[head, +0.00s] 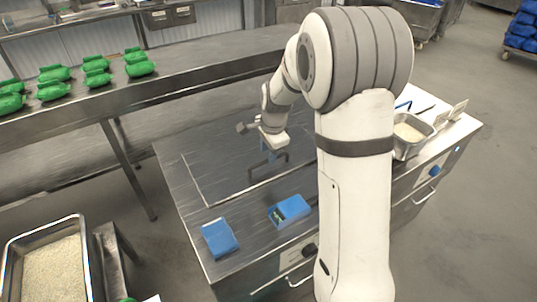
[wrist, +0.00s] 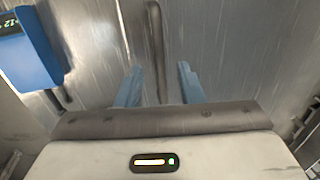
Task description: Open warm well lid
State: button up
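The warm well lid (head: 215,172) is a flat steel panel set in the top of the steel counter, seen as a thin outline in the head view. It lies flat and looks shut. A dark bar handle (head: 280,159) stands on it; in the wrist view the handle (wrist: 154,45) runs up the middle. My gripper (head: 270,155) is over the lid at the handle. In the wrist view my gripper (wrist: 159,80) has its two blue fingers apart, one each side of the bar, with gaps between. Whether the bar lies at fingertip depth is unclear.
A blue unit (head: 220,238) and an open-topped blue box (head: 290,209) sit on the counter's front edge. A blue display unit (wrist: 25,48) shows at upper left in the wrist view. A rice pan (head: 400,152) stands right; green bags (head: 140,67) line the back table.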

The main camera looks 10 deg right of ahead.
jog(key=shift+w+a+f, duration=0.1)
jog(key=shift+w+f, duration=0.05)
jog(key=shift+f, duration=0.55)
jog(key=shift+w+f, duration=0.1)
jog(key=shift+f, duration=0.55)
jog(key=shift+c, duration=0.5)
grip_shut()
